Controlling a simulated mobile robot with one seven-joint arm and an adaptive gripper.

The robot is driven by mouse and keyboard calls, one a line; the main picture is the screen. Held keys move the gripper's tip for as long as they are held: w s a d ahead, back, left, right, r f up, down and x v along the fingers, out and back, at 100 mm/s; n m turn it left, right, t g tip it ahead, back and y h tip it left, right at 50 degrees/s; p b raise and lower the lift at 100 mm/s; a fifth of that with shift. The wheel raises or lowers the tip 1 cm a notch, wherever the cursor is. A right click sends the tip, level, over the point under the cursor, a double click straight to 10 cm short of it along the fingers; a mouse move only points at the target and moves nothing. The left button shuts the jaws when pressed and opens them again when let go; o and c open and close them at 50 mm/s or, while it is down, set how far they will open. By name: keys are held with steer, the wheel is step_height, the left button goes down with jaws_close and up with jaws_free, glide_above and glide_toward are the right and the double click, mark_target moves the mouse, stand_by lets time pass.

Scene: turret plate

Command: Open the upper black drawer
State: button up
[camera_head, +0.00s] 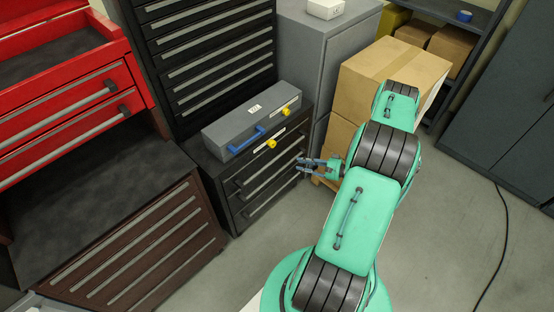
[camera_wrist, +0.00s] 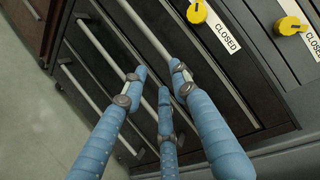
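The black drawer cabinet (camera_head: 240,208) stands low at the centre of the head view, with several drawers that look shut. Its upper drawer has a long grey bar handle (camera_wrist: 150,38), a yellow knob (camera_wrist: 196,12) and a label reading CLOSED. The knob also shows in the head view (camera_head: 271,143). My gripper (camera_head: 303,164) is at the right end of the drawer fronts. In the wrist view its three blue fingers (camera_wrist: 157,79) are spread and hold nothing. The right fingertip is close to the upper handle's end; I cannot tell whether it touches.
A grey toolbox (camera_head: 240,122) with a blue handle, a yellow knob and a label lies on the cabinet. Cardboard boxes (camera_head: 366,84) stand behind my arm. A red tool chest (camera_head: 70,110) is at left. Grey floor (camera_head: 270,240) in front of the cabinet is free.

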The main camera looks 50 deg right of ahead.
mark_target(277, 158)
steer(key=shift+w, duration=0.1)
steer(key=b+x, duration=0.1)
steer(key=x, duration=1.2)
steer(key=shift+w+a+f, duration=0.1)
steer(key=shift+w+a, duration=0.05)
steer(key=shift+w, duration=0.1)
jaws_close()
